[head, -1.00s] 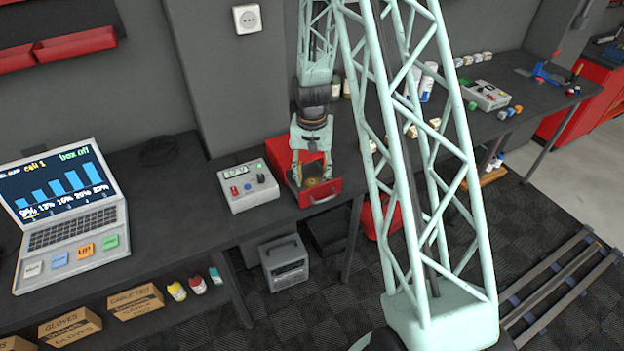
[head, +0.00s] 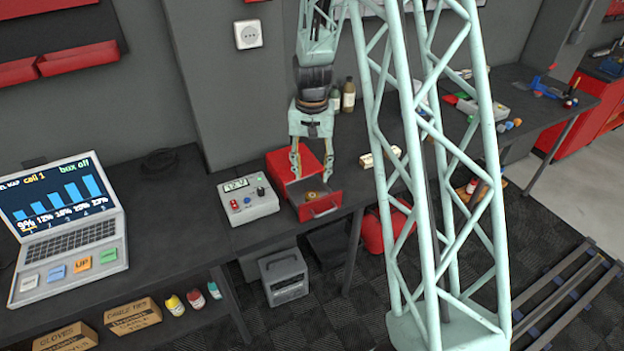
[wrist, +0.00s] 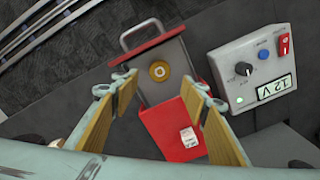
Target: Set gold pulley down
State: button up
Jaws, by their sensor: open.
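The gold pulley (wrist: 159,71) lies flat in the open drawer (wrist: 171,92) of a red box, and nothing holds it. In the head view the pulley (head: 313,196) shows as a small gold disc on the drawer's floor. My gripper (head: 311,176) is open and empty above the drawer, its fingers spread wide. In the wrist view the two fingers (wrist: 160,91) stand apart on either side of the box, with the pulley beyond and between their tips.
The red box (head: 290,165) stands on the dark bench. A grey 12 V power unit (head: 247,199) sits close to its left. A laptop (head: 68,225) is farther left. Small cream blocks (head: 367,160) and bottles (head: 349,95) stand right of and behind the box.

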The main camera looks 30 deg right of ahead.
jog(key=shift+r, duration=1.25)
jog(key=s+a+r+n+t, duration=0.1)
jog(key=s+a+r, duration=0.35)
jog(key=r, duration=0.35)
jog(key=s+a+r+n, duration=0.25)
jog(key=s+r, duration=0.35)
jog(key=r, duration=0.3)
jog(key=s+a+r+t, duration=0.1)
jog(key=s+a+r, duration=0.4)
jog(key=r, duration=0.3)
jog(key=s+a+r+n+t, duration=0.1)
jog(key=s+a+r+n, duration=0.1)
jog(key=s, duration=1)
jog(key=s+a+r+n+t, duration=0.1)
jog(key=s+a+r, duration=0.3)
jog(key=s, duration=0.7)
notch_tip(320, 180, up, 2)
jog(key=shift+s+a+n, duration=0.4)
jog(key=shift+n, duration=0.05)
jog(key=shift+w, duration=0.1)
